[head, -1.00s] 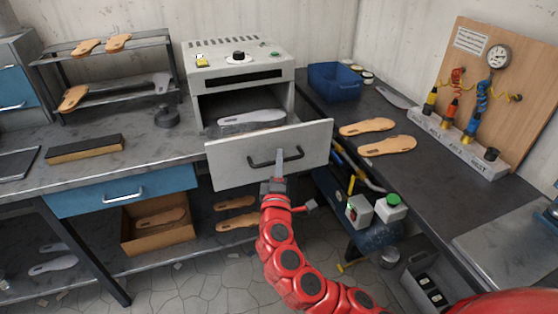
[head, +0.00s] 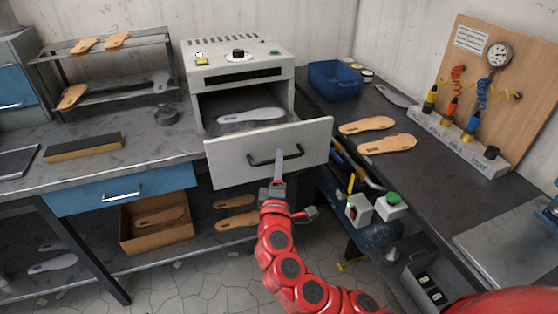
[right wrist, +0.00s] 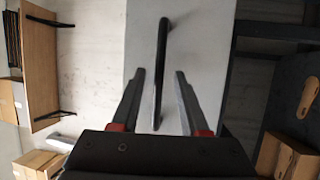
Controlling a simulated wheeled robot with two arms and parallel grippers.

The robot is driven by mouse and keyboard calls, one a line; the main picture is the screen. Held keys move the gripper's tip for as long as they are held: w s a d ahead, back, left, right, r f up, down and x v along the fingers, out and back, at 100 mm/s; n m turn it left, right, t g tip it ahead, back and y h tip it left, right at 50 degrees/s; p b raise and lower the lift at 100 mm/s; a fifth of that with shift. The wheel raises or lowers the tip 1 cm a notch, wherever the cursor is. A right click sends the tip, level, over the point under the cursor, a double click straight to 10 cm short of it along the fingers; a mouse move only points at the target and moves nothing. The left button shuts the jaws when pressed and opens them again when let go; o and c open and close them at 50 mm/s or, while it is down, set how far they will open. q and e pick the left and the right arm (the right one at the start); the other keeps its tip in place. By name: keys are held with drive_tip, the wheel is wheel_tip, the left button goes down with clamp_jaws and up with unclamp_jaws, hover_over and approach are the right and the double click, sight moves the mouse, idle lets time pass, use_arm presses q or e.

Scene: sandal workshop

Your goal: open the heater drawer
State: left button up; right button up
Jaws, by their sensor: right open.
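The heater (head: 238,72) is a pale grey box on the back bench. Its drawer (head: 225,167) is pulled well out, and a light grey sole (head: 252,116) lies in it. The drawer's dark bar handle (head: 262,162) is on the front panel. My right gripper (head: 279,156) is at the middle of the handle. In the right wrist view the handle (right wrist: 162,55) runs between the two fingers of my open gripper (right wrist: 160,74), with a gap on each side. My left gripper is out of view.
A blue bin (head: 334,83) and two tan soles (head: 387,144) are on the right bench. A box with a green button (head: 391,206) and hand tools are below, right of my gripper. A cardboard box (head: 157,238) is under the left bench. Some floor shows between the benches.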

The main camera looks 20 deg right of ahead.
drive_tip(key=p+v, duration=0.2)
drive_tip(key=v, duration=1.3)
drive_tip(key=shift+s, duration=0.25)
drive_tip(key=shift+w+a+f, duration=0.1)
